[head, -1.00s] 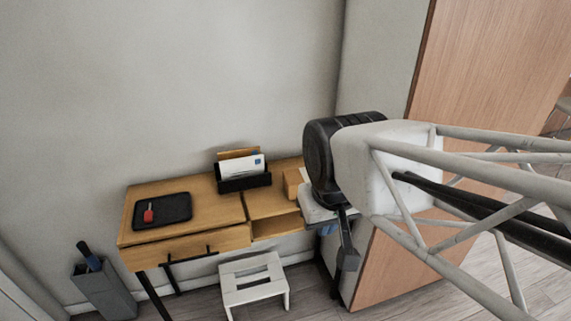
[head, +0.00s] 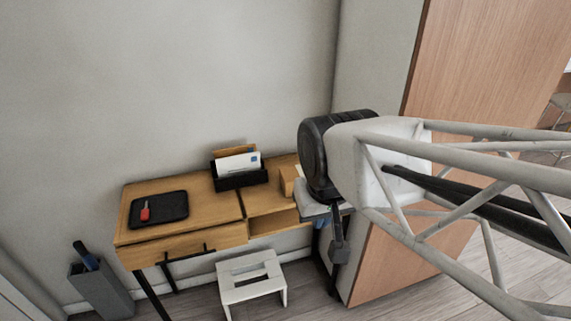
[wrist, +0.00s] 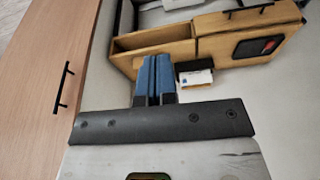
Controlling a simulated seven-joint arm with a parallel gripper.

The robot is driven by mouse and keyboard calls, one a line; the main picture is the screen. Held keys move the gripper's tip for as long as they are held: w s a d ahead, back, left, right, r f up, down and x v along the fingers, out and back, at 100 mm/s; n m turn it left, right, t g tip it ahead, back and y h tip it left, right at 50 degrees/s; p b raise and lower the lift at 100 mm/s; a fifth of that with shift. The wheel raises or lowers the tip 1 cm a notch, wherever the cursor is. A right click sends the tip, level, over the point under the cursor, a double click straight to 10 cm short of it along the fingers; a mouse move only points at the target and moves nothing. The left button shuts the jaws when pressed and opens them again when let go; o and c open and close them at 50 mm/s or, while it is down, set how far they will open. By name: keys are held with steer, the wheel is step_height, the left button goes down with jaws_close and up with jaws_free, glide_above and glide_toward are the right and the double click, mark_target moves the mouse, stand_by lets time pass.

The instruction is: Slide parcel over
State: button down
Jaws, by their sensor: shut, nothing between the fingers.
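The parcel, seemingly the small tan box (head: 288,180), sits on the right part of the wooden desk (head: 222,227) in the head view. Its right side is hidden behind my arm. My gripper (wrist: 153,60) has blue fingers, pressed together and empty, over the desk's end with the open compartment. In the head view only a bit of blue shows below my wrist. Whether the fingers touch the parcel, I cannot tell.
A black letter holder (head: 240,180) with envelopes stands left of the box. A black tray (head: 172,212) with a red-tagged item lies at the desk's left. A white stool (head: 250,276) stands in front. A wooden cabinet (head: 450,80) rises at the right.

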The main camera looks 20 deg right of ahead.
steer(key=w+d+f+m+t+h, duration=0.1)
steer(key=w+d+f+m+t, duration=0.3)
steer(key=w+f, duration=0.45)
steer(key=w+d+f+m+t, duration=0.3)
steer(key=w+d+f+m, duration=0.2)
steer(key=w, duration=0.7)
steer(key=d+f+m+t, duration=0.2)
steer(key=f+m+t, duration=0.2)
steer(key=f, duration=0.3)
steer(key=w+d+f+m+t, duration=0.1)
steer(key=d+f+m+t, duration=0.1)
steer(key=f+m+t, duration=0.2)
steer(key=shift+w+d+f+m+y, duration=0.3)
steer(key=shift+f+y, duration=0.1)
steer(key=shift+f, duration=0.95)
steer(key=shift+w, duration=0.15)
steer(key=w, duration=1.3)
steer(key=shift+w+d, duration=0.1)
steer(key=shift+w, duration=0.25)
steer(key=shift+w, duration=0.1)
steer(key=w, duration=1.5)
steer(key=shift+d, duration=0.2)
